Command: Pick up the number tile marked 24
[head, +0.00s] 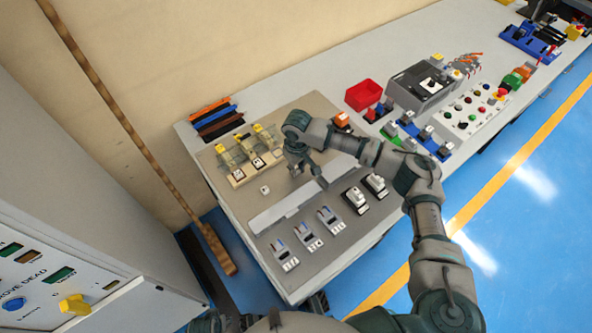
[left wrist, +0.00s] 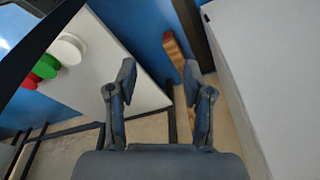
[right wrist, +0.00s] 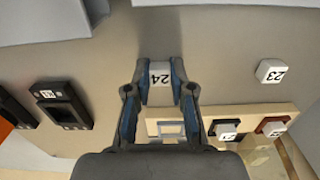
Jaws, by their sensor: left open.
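The number tile marked 24 (right wrist: 160,77) is a small white block, upside down in the right wrist view. My right gripper (right wrist: 159,80) has one finger on each side of it and looks closed against its sides. In the head view my right gripper (head: 306,177) hangs over the beige board, and tile 24 cannot be made out there. I cannot tell whether the tile is lifted. A white tile marked 23 (right wrist: 272,72) lies apart to the side; it also shows in the head view (head: 265,190). My left gripper (left wrist: 160,85) is open and empty, away from the tiles.
The beige board (head: 232,200) bears several clamp-like devices (head: 284,255) and a grey bar (head: 290,206). Tiles 21 (right wrist: 227,130) and 22 (right wrist: 273,127) sit in holders. A red bin (head: 363,95) stands farther right. A brown pole (head: 120,110) leans at the left.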

